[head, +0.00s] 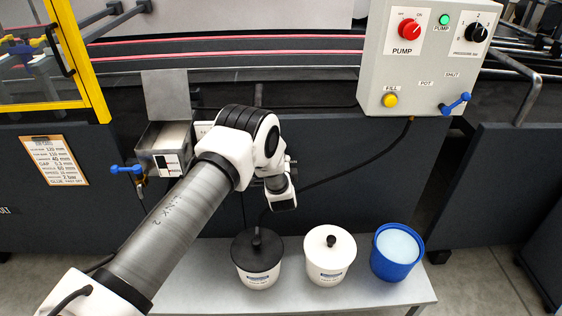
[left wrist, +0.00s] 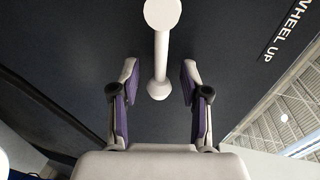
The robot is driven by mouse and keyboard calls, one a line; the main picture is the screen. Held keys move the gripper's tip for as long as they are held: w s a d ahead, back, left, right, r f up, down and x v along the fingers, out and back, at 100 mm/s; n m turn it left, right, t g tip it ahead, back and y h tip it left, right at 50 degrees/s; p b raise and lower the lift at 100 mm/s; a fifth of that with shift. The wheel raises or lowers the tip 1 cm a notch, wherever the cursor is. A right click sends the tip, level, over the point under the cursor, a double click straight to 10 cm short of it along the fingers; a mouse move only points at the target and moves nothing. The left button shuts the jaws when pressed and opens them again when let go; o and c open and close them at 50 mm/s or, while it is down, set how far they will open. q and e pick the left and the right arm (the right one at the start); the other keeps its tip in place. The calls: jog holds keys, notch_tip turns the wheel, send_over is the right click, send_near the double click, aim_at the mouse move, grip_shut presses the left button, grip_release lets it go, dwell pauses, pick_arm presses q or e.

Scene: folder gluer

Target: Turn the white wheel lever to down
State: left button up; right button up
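The white wheel lever (left wrist: 161,50) shows in the left wrist view as a slim bar with a round disc at the top and a small round knob at the bottom. It stands out against a dark panel. My left gripper (left wrist: 158,78) is open, its purple-padded fingers on either side of the knob end, with a gap on each side. In the head view my left arm reaches to the dark machine front, and the lever is hidden there behind my arm and wrist. My right gripper is not in view.
A "WHEEL UP" label (left wrist: 286,30) is on the panel. Below my arm a bench (head: 210,283) carries a black-lidded pot (head: 258,272), a white-lidded pot (head: 330,266) and a blue bucket (head: 393,265). A control box (head: 420,60) and a metal glue box (head: 166,142) flank my wrist.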

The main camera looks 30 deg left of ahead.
pick_arm(q)
jog(key=v, duration=1.2)
jog(key=s+d+f+n+g+h+p, duration=0.2)
jog(key=s+d+f+n+g, duration=0.1)
jog(key=s, duration=1)
jog(key=s+d+f+n+g+h+p, duration=0.2)
jog(key=s+g, duration=0.4)
jog(key=s, duration=0.6)
jog(key=s+d+f+n+g+h+p, duration=0.3)
jog(key=s+f+n+g+h, duration=0.1)
jog(key=s, duration=0.9)
jog(key=shift+s+d+f+n+g+p, duration=0.35)
jog(key=shift+f+n, duration=0.15)
jog(key=shift+n, duration=0.6)
